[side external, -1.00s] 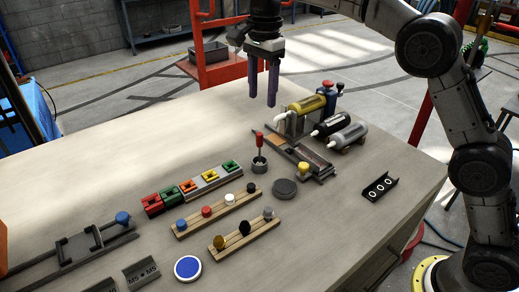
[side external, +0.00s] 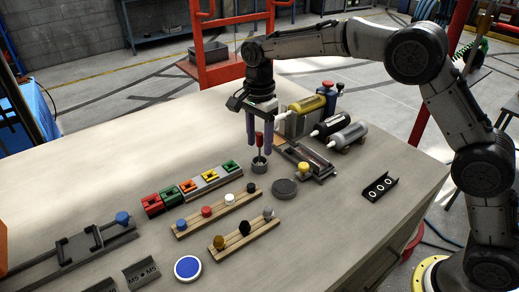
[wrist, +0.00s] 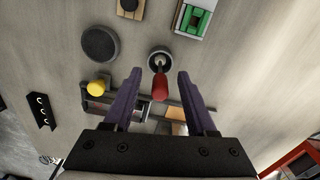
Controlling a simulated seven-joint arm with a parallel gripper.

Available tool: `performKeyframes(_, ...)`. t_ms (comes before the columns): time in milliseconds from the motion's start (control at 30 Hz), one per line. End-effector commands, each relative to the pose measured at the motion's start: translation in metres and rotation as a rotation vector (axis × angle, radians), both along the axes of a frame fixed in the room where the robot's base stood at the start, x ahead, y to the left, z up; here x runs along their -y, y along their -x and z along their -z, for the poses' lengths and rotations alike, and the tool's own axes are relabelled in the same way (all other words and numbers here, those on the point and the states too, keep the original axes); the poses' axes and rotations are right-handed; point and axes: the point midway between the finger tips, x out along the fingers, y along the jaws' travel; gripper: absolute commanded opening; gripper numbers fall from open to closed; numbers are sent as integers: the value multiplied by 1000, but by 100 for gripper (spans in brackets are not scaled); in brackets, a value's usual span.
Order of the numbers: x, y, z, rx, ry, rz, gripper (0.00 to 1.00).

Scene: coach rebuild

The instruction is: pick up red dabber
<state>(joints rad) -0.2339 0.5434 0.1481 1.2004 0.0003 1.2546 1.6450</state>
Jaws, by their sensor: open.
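The red dabber (side external: 259,140) stands upright in a small grey round cup (side external: 259,166) on the table. In the wrist view the dabber (wrist: 160,86) shows between my two purple fingers, with the cup (wrist: 160,58) just beyond it. My gripper (side external: 259,150) is open, pointing down, with its fingers around the upper part of the dabber in the side view. The wrist view also shows my gripper (wrist: 160,85) with a gap on each side of the red handle. I cannot tell whether either finger touches it.
A dark round disc (side external: 285,188) lies near the cup. A rail with coloured blocks (side external: 190,188) is to the left, and wooden racks with knobs (side external: 218,211) are in front. Cylinders (side external: 345,136) and a fixture with a yellow knob (side external: 304,168) stand behind and right.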

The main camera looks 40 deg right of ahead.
Motion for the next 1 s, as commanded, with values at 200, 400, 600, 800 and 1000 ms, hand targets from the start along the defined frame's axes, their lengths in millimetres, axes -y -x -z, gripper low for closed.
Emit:
performKeyframes(200,0,0,23,0,0,0,57)
performKeyframes(400,0,0,24,1,0,0,57)
performKeyframes(600,0,0,24,1,0,0,30)
performKeyframes(800,0,0,24,1,0,0,0)
performKeyframes(1000,0,0,24,1,0,0,0)
